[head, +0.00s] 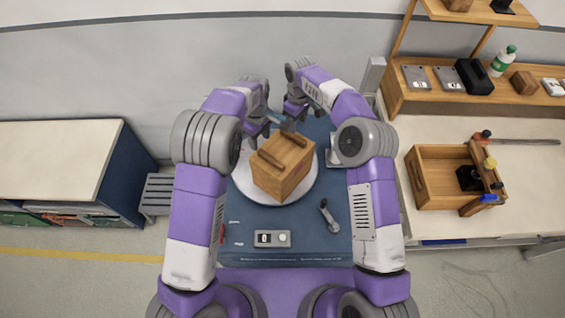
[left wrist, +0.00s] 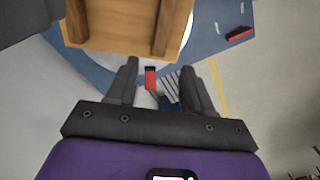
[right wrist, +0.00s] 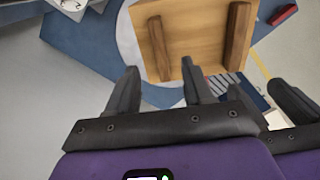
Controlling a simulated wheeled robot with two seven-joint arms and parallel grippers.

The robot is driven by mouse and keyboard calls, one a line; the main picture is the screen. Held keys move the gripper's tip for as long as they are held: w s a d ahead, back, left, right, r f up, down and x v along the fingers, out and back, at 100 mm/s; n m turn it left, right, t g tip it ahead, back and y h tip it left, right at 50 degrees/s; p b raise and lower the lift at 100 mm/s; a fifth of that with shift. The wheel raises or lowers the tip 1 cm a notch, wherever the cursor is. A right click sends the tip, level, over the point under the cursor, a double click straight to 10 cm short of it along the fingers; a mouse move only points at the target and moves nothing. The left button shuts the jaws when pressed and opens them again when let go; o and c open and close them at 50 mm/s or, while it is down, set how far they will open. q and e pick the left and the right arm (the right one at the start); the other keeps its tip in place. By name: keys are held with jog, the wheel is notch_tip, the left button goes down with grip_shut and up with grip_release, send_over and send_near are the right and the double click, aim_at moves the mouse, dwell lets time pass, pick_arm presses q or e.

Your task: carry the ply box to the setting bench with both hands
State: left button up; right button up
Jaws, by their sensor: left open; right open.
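The ply box (head: 284,177) sits on a white round disc (head: 247,185) on a blue table. Two dark wooden bars run along its top. My left gripper (head: 258,127) is open and empty at the box's far side, to the left. My right gripper (head: 289,121) is open and empty close beside it, near the far edge. In the left wrist view the box (left wrist: 112,28) lies beyond the open fingers (left wrist: 156,80), apart from them. In the right wrist view the box (right wrist: 190,45) lies beyond the open fingers (right wrist: 157,88). Which bench is the setting bench I cannot tell.
A pale-topped bench (head: 60,160) stands at left, a grey slatted step (head: 157,195) beside it. A small device (head: 272,238) lies on the blue table's front.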

aim_at(261, 151)
pick_arm(q)
notch_tip(261, 151, down, 8)
jog(key=shift+w+r, duration=0.1)
jog(key=shift+r, duration=0.05)
pick_arm(e)
notch_tip(261, 151, down, 8)
jog(key=shift+w+r, duration=0.1)
jog(key=shift+r, duration=0.05)
pick_arm(q)
grip_shut()
pick_arm(e)
grip_shut()
jog(key=shift+r, duration=0.1)
dwell(0.8)
